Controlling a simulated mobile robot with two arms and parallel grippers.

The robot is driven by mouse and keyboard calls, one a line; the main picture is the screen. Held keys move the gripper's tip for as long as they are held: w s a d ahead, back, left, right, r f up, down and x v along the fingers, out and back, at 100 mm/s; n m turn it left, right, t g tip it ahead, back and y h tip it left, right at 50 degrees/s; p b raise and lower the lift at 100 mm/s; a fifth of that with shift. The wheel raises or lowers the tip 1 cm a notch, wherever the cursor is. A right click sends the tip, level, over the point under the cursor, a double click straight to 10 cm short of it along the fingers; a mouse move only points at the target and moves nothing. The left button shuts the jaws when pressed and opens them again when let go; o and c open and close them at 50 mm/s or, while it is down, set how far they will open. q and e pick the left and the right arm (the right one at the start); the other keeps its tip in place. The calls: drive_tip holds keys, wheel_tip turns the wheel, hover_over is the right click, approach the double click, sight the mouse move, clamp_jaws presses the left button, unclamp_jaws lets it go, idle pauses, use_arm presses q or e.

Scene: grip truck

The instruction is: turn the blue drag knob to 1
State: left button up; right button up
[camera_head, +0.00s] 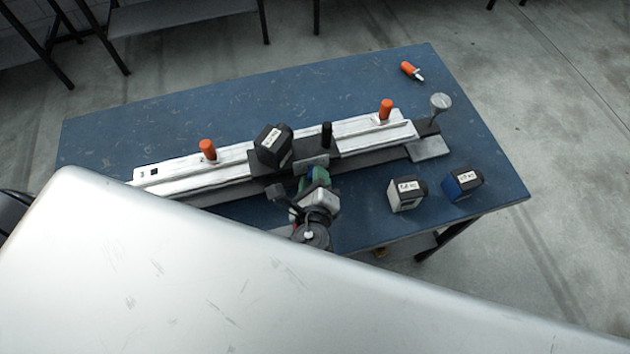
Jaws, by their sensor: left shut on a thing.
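A grey metal rail with a dark carriage lies along the blue workbench in the head view. The blue drag knob (320,175) shows as a small blue patch at the front of the carriage, mostly covered by my gripper. My left gripper (314,183) is at the carriage front, shut on the knob; its fingertips are small and hard to make out. The knob's scale and setting cannot be read. My right gripper is not in view.
A labelled black block (273,146) sits on the carriage. Two labelled blocks (405,194) (463,184) and an orange-handled tool (411,71) lie on the workbench (190,115).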

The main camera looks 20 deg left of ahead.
use_arm(q)
drive_tip(key=n+t+b, duration=0.1)
drive_tip(key=n+b, duration=0.1)
drive_tip(key=b, duration=0.1)
drive_tip(key=n+b, duration=0.1)
drive_tip(key=b, duration=0.2)
drive_tip(key=shift+f+n+t+h, duration=0.3)
drive_tip(key=shift+f+n+t, duration=0.1)
drive_tip(key=shift+r+n+t+b, duration=0.25)
drive_tip(key=shift+n+b, duration=0.45)
drive_tip(key=shift+b, duration=0.6)
drive_tip(key=o, duration=0.9)
drive_tip(key=shift+s, duration=0.1)
